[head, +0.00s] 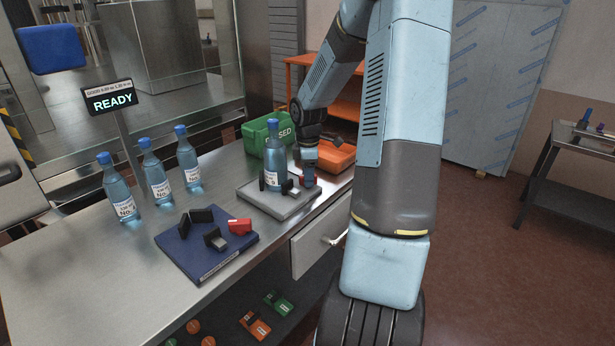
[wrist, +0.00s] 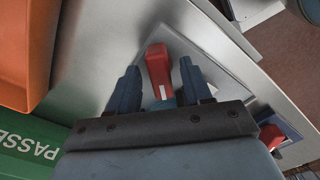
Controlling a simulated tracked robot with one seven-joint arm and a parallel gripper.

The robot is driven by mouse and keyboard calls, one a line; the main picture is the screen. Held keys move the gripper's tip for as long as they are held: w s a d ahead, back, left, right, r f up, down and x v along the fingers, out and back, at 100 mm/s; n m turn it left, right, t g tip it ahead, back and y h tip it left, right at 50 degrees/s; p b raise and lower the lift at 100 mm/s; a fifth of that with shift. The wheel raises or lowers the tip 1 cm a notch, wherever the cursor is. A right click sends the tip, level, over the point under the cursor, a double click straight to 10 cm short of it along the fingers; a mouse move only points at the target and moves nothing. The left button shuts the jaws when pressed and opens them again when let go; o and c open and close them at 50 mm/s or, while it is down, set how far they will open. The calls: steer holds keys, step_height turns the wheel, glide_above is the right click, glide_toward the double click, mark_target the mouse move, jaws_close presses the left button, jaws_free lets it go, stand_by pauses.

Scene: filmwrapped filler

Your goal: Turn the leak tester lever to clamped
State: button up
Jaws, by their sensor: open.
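A red lever (wrist: 158,66) sits on a flat grey fixture (wrist: 205,45) in the wrist view. My gripper (wrist: 159,72) is open, with one blue finger on each side of the lever and a small gap visible on both sides. In the head view, my gripper (head: 309,177) is low over the right side of the grey fixture (head: 282,208), hiding most of the lever. A blue bottle (head: 274,165) stands upright on this fixture between black pads. I cannot tell whether the fingers touch the lever.
A blue fixture (head: 197,262) with black pads and another red lever (head: 240,226) lies nearer on the steel bench. Several bottles (head: 158,181) stand behind it. A green bin (head: 255,134) and an orange bin (head: 335,158) are beyond the grey fixture. A sign (head: 112,102) reads READY.

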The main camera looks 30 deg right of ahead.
steer(key=shift+f, duration=0.25)
steer(key=shift+c, duration=0.4)
jaws_close()
